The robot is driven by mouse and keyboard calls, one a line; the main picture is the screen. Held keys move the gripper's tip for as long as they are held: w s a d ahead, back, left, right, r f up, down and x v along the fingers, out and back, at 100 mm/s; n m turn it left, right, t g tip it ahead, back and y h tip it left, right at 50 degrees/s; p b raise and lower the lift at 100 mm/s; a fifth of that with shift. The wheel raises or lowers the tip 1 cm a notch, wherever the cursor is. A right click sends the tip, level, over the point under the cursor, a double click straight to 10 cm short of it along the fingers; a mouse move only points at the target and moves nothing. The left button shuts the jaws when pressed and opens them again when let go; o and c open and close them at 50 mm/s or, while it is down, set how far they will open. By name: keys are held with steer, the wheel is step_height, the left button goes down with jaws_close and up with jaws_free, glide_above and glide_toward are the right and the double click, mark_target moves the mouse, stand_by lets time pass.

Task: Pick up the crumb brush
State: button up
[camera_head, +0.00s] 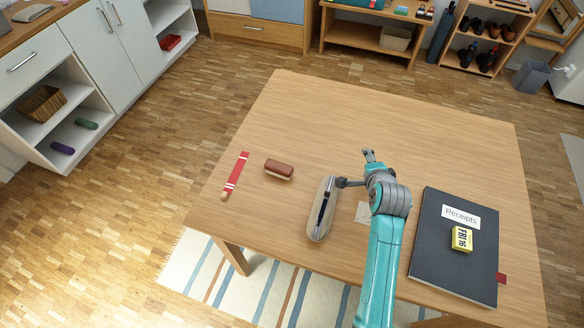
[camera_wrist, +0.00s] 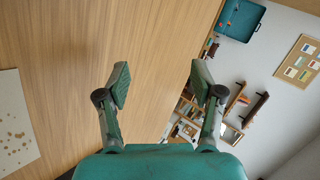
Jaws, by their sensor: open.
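The crumb brush (camera_head: 279,169) looks like a small reddish-brown block with a pale underside, lying on the left part of the wooden table (camera_head: 400,130). My gripper (camera_head: 354,168) is open and empty, above the middle of the table. It is to the right of the brush and well apart from it. In the wrist view my open gripper (camera_wrist: 160,82) has nothing between its fingers, and the brush is not seen there.
A grey-beige case with a dark stripe (camera_head: 314,222) lies between brush and arm. A red striped strip (camera_head: 236,174) lies left of the brush. A speckled card (camera_wrist: 14,125) lies near my arm. A black folder (camera_head: 437,255) with a yellow block (camera_head: 461,238) is right. The table's far part is clear.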

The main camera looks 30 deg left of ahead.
mark_target(280, 166)
steer(key=s+a+m+g, duration=0.1)
steer(key=a, duration=0.2)
steer(key=s+a+r+m+g, duration=0.1)
steer(key=a+g, duration=0.1)
steer(key=a, duration=0.2)
steer(key=s+a+m+g, duration=0.1)
steer(key=a, duration=0.2)
steer(key=shift+s+a+r+g+y, duration=0.1)
steer(key=shift+a+r+g+y, duration=0.2)
steer(key=shift+a+g, duration=0.1)
steer(key=s+a+r+m+g, duration=0.1)
steer(key=s+a+g, duration=0.1)
steer(key=s, duration=0.1)
steer(key=s+a+r+m+g+h, duration=0.1)
steer(key=s+a, duration=0.2)
steer(key=s+a+r+m+g, duration=0.1)
steer(key=s+a+g, duration=0.1)
steer(key=s+a, duration=0.1)
steer(key=shift+s+r+g+h, duration=0.1)
steer(key=shift+r+g+h, duration=0.1)
steer(key=shift+g+h, duration=0.1)
steer(key=shift+w+a+x, duration=0.1)
steer(key=shift+w+x, duration=0.05)
steer(key=shift+x, duration=2.45)
steer(key=shift+w+a+x, duration=0.1)
steer(key=shift+x, duration=2.45)
steer(key=c, duration=1.3)
steer(key=shift+o, duration=0.2)
steer(key=shift+r, duration=0.15)
